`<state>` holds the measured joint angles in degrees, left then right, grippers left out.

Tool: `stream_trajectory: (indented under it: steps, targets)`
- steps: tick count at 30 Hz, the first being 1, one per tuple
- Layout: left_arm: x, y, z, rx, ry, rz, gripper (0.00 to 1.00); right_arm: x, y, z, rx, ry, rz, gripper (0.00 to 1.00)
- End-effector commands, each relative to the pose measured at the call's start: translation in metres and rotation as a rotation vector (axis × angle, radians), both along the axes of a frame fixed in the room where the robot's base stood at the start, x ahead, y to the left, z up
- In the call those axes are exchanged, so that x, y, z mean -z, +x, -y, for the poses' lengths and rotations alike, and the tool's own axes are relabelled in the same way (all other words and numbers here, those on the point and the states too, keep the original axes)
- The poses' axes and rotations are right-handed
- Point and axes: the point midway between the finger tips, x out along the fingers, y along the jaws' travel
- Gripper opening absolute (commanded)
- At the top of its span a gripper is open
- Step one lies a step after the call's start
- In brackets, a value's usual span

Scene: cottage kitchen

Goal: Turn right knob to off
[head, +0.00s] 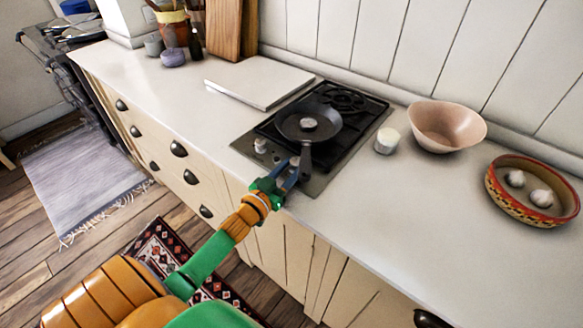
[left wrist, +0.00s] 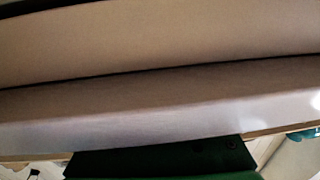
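The black hob (head: 352,133) is set in the white counter, with a metal knob strip along its front edge. The left knob (head: 260,146) stands clear. The right knob (head: 294,161) is partly hidden behind my left gripper (head: 289,177), whose fingertips are at or right beside it. I cannot tell if they touch it or how far apart they are. The left wrist view shows pale, blurred surfaces and a dark green part of my gripper at the bottom; no knob can be made out. My right gripper is not in view.
A black pan (head: 308,123) sits on the hob, its handle (head: 305,158) pointing to the front just right of my gripper. A small white jar (head: 386,141), a pink bowl (head: 446,126) and a patterned dish (head: 532,190) stand to the right. A white board (head: 262,82) lies left.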

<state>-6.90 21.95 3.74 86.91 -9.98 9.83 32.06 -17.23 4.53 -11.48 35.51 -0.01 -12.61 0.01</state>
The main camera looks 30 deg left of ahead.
Motion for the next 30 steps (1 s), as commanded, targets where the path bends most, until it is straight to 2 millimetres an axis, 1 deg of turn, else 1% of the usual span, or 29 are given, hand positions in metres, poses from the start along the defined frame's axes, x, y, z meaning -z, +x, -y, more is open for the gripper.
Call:
stream_trajectory:
  steps: [1, 2, 7, 11, 18, 21, 30]
  targets:
    - [0.000, 0.000, 0.000, 0.000, 0.000, 0.000, 0.07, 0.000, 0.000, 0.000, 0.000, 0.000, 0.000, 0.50]
    - [0.000, 0.000, 0.000, 0.000, 0.000, 0.000, 0.00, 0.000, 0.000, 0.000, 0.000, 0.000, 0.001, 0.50]
    - [0.001, 0.000, 0.000, 0.016, 0.002, 0.001, 0.00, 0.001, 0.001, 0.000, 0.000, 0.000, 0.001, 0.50]
    - [0.002, 0.001, -0.002, 0.111, 0.010, 0.002, 0.00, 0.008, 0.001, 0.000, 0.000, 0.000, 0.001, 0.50]
    - [0.006, 0.002, -0.006, 0.328, 0.009, 0.006, 0.00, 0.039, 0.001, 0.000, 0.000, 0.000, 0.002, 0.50]
    - [0.004, 0.002, -0.007, 0.377, 0.004, 0.004, 0.00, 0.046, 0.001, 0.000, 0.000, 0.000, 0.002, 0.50]
    - [0.000, 0.001, -0.007, 0.399, -0.001, 0.000, 0.00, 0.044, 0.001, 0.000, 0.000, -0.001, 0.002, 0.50]
